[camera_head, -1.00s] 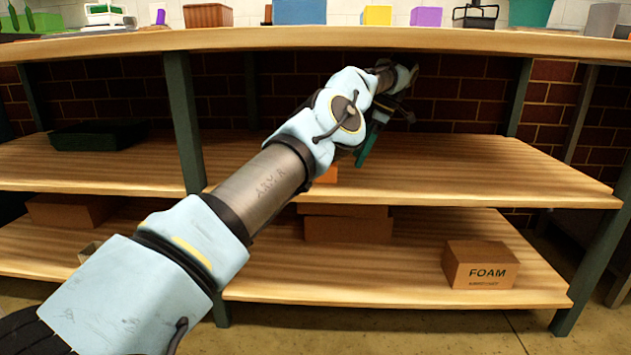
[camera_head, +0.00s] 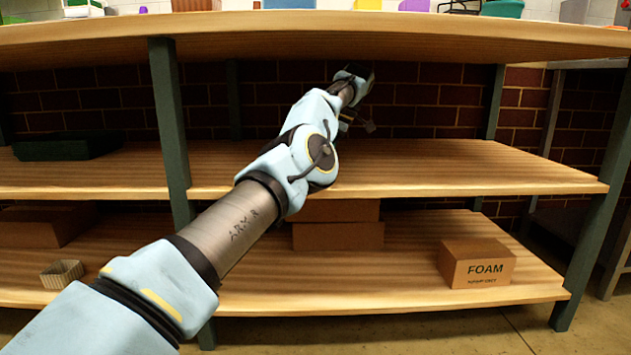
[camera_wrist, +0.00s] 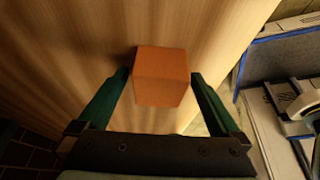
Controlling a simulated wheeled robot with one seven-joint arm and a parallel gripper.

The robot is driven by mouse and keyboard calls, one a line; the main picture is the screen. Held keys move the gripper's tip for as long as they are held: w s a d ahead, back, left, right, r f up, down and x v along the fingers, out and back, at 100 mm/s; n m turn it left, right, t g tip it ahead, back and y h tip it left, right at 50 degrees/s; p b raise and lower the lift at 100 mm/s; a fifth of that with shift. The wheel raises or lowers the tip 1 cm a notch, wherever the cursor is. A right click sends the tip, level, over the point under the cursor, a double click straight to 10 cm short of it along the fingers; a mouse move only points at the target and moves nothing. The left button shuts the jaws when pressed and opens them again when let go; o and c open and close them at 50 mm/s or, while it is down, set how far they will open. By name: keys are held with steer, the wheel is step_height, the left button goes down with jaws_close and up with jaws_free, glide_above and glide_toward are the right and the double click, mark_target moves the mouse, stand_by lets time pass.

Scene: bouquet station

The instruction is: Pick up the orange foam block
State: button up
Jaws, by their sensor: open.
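The orange foam block (camera_wrist: 162,76) sits on the wooden shelf in the wrist view, between the two green fingers of my gripper (camera_wrist: 160,85). The fingers are open, one on each side of the block, with a small gap visible on both sides. In the head view my arm reaches over the middle shelf (camera_head: 450,168). The block is hidden there behind my arm, and the fingers do not show clearly.
A FOAM carton (camera_head: 478,265) and stacked brown boxes (camera_head: 338,235) stand on the lower shelf. A dark tray (camera_head: 66,147) lies on the middle shelf at left. The tabletop (camera_head: 330,40) hangs above my arm. A green post (camera_head: 169,120) stands left of it.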

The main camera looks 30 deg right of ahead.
steer(key=shift+a+f, duration=0.1)
steer(key=shift+f, duration=0.2)
steer(key=shift+c, duration=0.2)
steer(key=c, duration=1.2)
